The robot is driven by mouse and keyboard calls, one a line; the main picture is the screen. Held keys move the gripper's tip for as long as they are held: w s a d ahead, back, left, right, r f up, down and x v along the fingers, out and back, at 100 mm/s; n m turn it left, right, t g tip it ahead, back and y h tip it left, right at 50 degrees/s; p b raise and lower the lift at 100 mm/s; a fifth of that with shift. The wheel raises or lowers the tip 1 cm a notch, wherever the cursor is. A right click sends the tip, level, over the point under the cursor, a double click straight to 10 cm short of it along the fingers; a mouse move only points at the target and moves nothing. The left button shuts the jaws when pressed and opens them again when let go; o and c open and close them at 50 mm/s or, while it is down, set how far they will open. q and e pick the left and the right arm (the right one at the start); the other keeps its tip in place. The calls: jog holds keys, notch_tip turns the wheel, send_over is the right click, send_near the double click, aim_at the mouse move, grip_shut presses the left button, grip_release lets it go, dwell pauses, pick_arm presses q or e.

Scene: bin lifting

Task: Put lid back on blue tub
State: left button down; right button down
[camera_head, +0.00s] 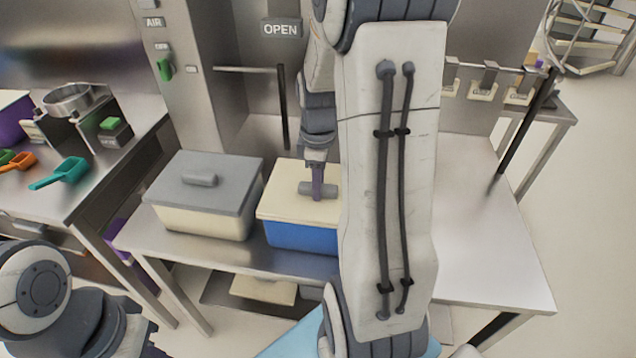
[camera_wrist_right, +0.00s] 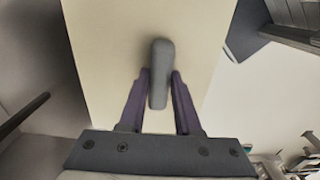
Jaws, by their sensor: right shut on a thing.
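The blue tub (camera_head: 301,237) stands on the steel table, its right part hidden behind my right arm. The cream lid (camera_head: 282,207) with a grey bar handle (camera_head: 305,188) lies over the tub's top; I cannot tell whether it is fully seated. My right gripper (camera_head: 318,186) points down and is shut on the handle. In the right wrist view the handle (camera_wrist_right: 160,62) sits between the purple fingers of the gripper (camera_wrist_right: 160,90), above the flat cream lid (camera_wrist_right: 110,50). My left gripper is out of view.
A cream tub (camera_head: 200,220) with a grey lid (camera_head: 208,178) stands close to the left of the blue tub. The steel table (camera_head: 485,265) is clear at the right. A side bench (camera_head: 60,195) at the left holds scoops and a sieve. A cabinet panel rises behind.

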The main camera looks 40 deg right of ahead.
jog(key=shift+f, duration=0.25)
dwell(0.3)
dwell(0.8)
jog(key=c, duration=0.5)
grip_release()
jog(key=o, duration=0.5)
jog(key=shift+f, duration=0.1)
